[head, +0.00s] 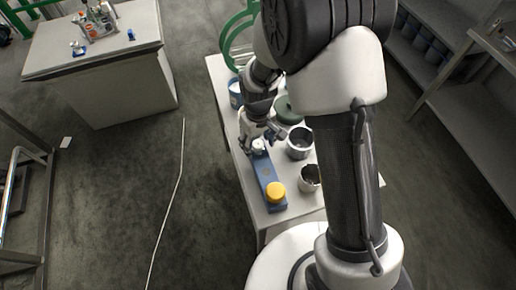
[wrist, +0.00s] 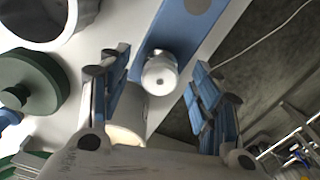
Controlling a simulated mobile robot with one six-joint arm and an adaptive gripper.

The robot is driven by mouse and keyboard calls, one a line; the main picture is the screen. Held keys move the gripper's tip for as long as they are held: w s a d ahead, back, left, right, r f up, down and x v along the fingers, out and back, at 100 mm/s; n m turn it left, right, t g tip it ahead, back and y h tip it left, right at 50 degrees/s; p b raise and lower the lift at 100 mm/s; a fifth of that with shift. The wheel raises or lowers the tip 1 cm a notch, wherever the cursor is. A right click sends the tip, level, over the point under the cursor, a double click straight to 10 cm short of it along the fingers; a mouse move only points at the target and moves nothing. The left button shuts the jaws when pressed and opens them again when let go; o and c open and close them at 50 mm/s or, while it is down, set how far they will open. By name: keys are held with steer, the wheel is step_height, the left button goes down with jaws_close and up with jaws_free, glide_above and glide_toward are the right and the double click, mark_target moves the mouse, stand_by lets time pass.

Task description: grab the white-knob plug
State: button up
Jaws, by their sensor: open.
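The white-knob plug (head: 258,145) stands at the far end of a blue strip-shaped holder (head: 265,172) on the white table. In the wrist view its round white knob (wrist: 160,77) lies between my two blue-padded fingers, with a gap on each side. My gripper (head: 264,136) is open and points down over that end of the holder. It also shows in the wrist view (wrist: 158,72). The fingers partly hide the plug in the head view. A yellow-knob plug (head: 275,191) stands at the near end of the holder.
Two grey open vessels (head: 299,144) (head: 310,179) stand right of the holder. A dark green round thing (wrist: 32,84) is beyond them. A pale cylinder (wrist: 128,117) stands close to the left finger. The table's left edge runs close beside the holder; a side bench (head: 95,58) is at upper left.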

steer(key=shift+f, duration=0.7)
steer(key=shift+c, duration=0.2)
steer(key=c, duration=1.2)
steer(key=shift+r, duration=0.1)
